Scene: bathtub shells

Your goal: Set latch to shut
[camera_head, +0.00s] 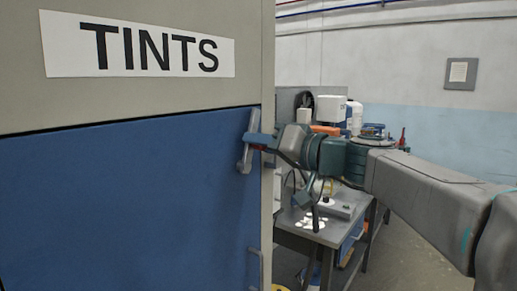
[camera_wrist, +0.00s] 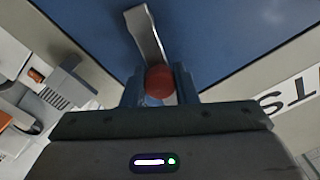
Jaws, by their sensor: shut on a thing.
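The latch (camera_head: 247,146) is a grey metal lever on the right edge of the blue door (camera_head: 120,200). In the head view it stands slightly tilted from vertical. In the wrist view the lever (camera_wrist: 145,35) runs from the door's blue face to a red round knob (camera_wrist: 160,80). My gripper (camera_head: 258,140) reaches the latch from the right. In the wrist view its fingers (camera_wrist: 160,88) sit on either side of the red knob and are shut on it. The knob's lower part is hidden by the gripper.
The cabinet carries a white TINTS label (camera_head: 140,45) above the door. A grey handle (camera_head: 255,266) shows lower on the door's right edge. A grey workbench (camera_head: 330,232) with containers and tools stands behind my arm. Open floor (camera_head: 420,260) lies at the right.

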